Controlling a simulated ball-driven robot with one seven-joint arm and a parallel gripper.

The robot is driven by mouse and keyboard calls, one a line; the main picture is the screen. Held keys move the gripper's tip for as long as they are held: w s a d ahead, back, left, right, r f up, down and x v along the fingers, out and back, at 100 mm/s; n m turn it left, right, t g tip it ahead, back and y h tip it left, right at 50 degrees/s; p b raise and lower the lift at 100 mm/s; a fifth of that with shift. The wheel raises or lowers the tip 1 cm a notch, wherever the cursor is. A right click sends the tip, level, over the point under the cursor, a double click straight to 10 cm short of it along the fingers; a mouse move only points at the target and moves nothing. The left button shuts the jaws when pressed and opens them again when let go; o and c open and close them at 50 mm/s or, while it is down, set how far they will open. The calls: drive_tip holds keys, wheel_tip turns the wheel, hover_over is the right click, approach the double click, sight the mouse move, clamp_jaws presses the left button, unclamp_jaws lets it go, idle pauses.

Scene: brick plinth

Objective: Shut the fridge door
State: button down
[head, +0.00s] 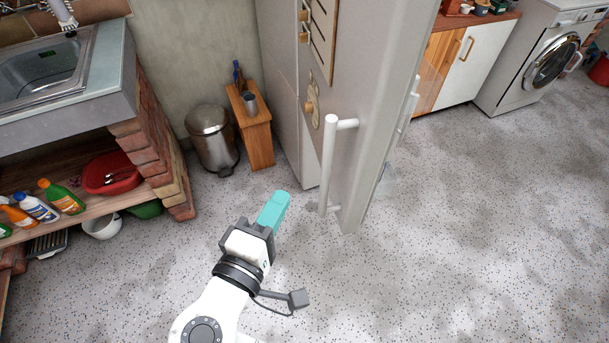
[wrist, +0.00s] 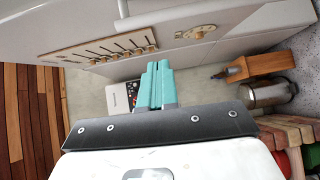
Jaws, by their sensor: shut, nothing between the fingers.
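The fridge door (head: 365,95) stands open in the head view, its edge turned toward me and clear shelf parts showing on its right side. Its white upright bar handle (head: 328,165) is on the left face. My gripper (head: 280,200) has teal fingers, shut and empty, low to the left of the handle and apart from it. In the wrist view my gripper (wrist: 155,68) points toward a pale panel with a wooden hook rack (wrist: 105,50). The fridge's inside is hidden behind the door.
A steel pedal bin (head: 212,138) and a small wooden stand (head: 252,130) are by the wall beyond my gripper. A brick-legged sink counter (head: 120,100) is at left. A washing machine (head: 535,60) stands at back right. The speckled floor (head: 470,220) right of the door is clear.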

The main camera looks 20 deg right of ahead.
drive_tip(key=s+d+p+x, duration=0.1)
drive_tip(key=p+x, duration=0.2)
drive_tip(key=x, duration=0.8)
drive_tip(key=shift+d+r+t, duration=0.3)
drive_tip(key=shift+d+r, duration=0.05)
drive_tip(key=shift+r, duration=0.25)
drive_tip(key=shift+w+d, duration=0.1)
